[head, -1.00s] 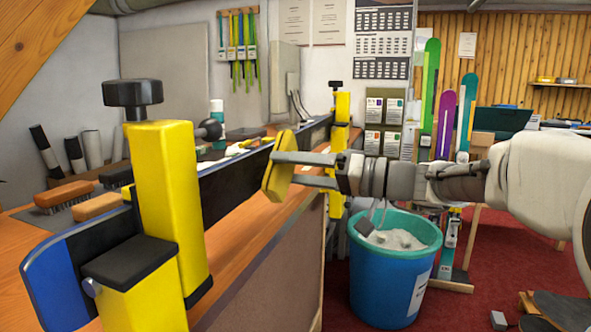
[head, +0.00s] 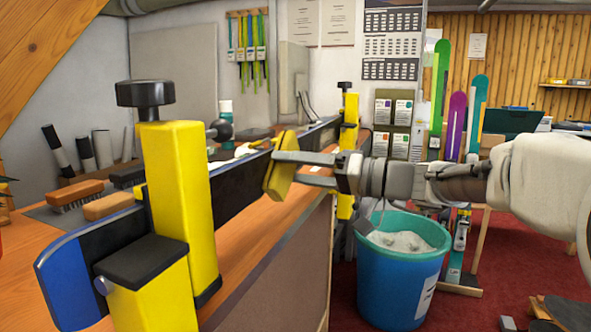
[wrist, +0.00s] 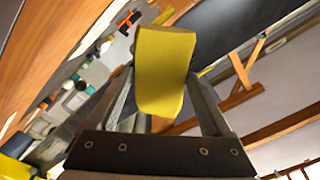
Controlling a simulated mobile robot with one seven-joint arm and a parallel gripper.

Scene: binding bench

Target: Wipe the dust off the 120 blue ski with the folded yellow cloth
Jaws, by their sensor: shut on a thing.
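The blue ski (head: 66,285) is clamped on edge along the bench, its blue tip at the near left and its long side face dark. It passes behind the near yellow clamp (head: 180,185) and runs to a far yellow clamp (head: 348,130). My gripper (head: 284,172) is shut on the folded yellow cloth (head: 277,182), which also fills the middle of the wrist view (wrist: 163,70). The cloth is at the ski's dark face between the two clamps; I cannot tell whether it touches. No number or dust can be made out on the ski.
A blue bucket (head: 385,290) with greyish-white contents stands on the red floor under my arm. Coloured skis (head: 440,90) stand at the back right. The near clamp's black knob (head: 146,94) rises high.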

